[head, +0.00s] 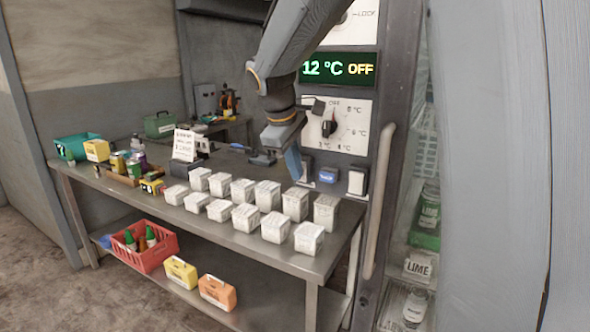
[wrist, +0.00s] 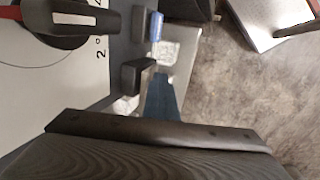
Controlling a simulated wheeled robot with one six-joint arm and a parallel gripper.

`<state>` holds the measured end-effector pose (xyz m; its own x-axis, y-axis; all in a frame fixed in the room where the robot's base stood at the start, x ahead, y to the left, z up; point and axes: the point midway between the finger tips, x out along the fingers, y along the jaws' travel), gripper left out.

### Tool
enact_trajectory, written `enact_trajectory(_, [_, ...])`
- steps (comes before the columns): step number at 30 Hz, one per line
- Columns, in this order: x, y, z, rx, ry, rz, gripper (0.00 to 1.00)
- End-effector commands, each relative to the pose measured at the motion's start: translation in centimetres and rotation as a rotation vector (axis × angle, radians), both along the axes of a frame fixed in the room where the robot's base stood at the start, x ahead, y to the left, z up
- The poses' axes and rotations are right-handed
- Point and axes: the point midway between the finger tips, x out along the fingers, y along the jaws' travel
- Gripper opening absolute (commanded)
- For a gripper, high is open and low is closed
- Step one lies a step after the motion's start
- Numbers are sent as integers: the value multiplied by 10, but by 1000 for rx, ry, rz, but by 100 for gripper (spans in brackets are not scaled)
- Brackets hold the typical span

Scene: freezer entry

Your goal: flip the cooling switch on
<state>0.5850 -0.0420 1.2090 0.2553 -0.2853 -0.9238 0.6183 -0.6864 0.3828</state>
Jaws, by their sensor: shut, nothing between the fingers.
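The control panel (head: 350,112) on the freezer front has a display (head: 338,69) reading "12 °C OFF" and a round dial with a black knob (head: 329,128). Below it sit a dark switch at the left, partly behind my gripper, a blue button (head: 328,175) and a pale rocker switch (head: 356,182) at the right. I cannot read which one is the cooling switch. My gripper (head: 294,165) is shut and empty, its blue fingers pointing down just left of this row. In the wrist view, a dark switch (wrist: 137,75) is beside the blue finger (wrist: 160,95); contact cannot be told.
A steel table (head: 320,264) with several white boxes (head: 268,193) stands below and left of my gripper. A vertical door handle (head: 379,200) is right of the switches. A red crate (head: 146,252) is on the lower shelf. The glass freezer compartment is at the right.

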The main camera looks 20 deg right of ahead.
Motion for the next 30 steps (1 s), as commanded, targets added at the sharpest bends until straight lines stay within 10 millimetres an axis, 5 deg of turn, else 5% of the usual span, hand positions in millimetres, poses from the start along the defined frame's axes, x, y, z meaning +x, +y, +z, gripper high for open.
enact_trajectory(14, [0,1,5,-1,-2,0,0])
enact_trajectory(23, [-21,25,0,0,0,-9,0])
enact_trajectory(30, [-38,50,45,1,-5,-3,0])
